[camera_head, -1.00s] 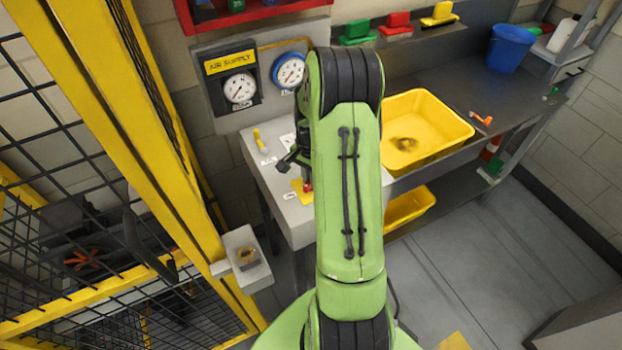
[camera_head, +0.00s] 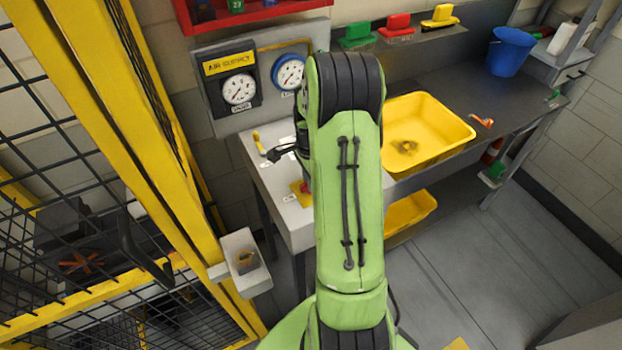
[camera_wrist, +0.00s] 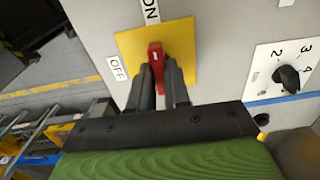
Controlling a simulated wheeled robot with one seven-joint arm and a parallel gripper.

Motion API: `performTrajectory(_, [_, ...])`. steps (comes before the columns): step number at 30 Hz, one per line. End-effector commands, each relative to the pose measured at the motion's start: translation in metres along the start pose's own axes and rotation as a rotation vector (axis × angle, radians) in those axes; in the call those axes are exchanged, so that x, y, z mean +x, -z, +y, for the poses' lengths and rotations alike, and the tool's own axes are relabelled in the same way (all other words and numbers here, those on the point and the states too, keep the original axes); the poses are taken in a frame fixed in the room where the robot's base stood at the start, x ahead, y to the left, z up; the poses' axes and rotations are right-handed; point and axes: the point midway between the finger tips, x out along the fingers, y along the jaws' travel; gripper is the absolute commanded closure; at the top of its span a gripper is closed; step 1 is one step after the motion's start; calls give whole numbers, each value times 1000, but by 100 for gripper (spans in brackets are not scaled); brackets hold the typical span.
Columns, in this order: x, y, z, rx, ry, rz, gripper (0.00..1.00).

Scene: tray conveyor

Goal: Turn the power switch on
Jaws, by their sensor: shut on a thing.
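The power switch has a red handle (camera_wrist: 156,62) on a yellow plate (camera_wrist: 187,40) set in a grey panel. In the wrist view the handle points toward the ON label (camera_wrist: 150,10), with the OFF label (camera_wrist: 117,68) to its left. My gripper (camera_wrist: 160,80) is shut on the red handle, one dark finger on each side of it. In the head view my green arm hides most of the switch; a bit of its yellow plate (camera_head: 300,187) shows beside the arm.
A black rotary knob (camera_wrist: 287,78) on a white numbered plate sits right of the switch. Two gauges (camera_head: 239,89) hang on the wall behind the panel. A small yellow lever (camera_head: 258,142) stands at the panel's far left. A yellow basin (camera_head: 440,143) lies to the right.

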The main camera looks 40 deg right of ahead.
Motion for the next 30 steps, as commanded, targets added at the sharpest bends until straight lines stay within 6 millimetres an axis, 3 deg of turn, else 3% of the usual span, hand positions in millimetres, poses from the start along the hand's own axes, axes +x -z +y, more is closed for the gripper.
performTrajectory(9, [-1, 0, 0, 5, 2, 1, 100])
performTrajectory(10, [-1, 0, 0, 5, 2, 1, 80])
performTrajectory(15, [0, 0, 0, 4, 1, 1, 57])
performTrajectory(24, [-5, 0, 0, 2, 1, 0, 57])
performTrajectory(26, [-14, 0, -1, 2, 4, 2, 57])
performTrajectory(30, [-50, 1, -1, 2, 7, 3, 57])
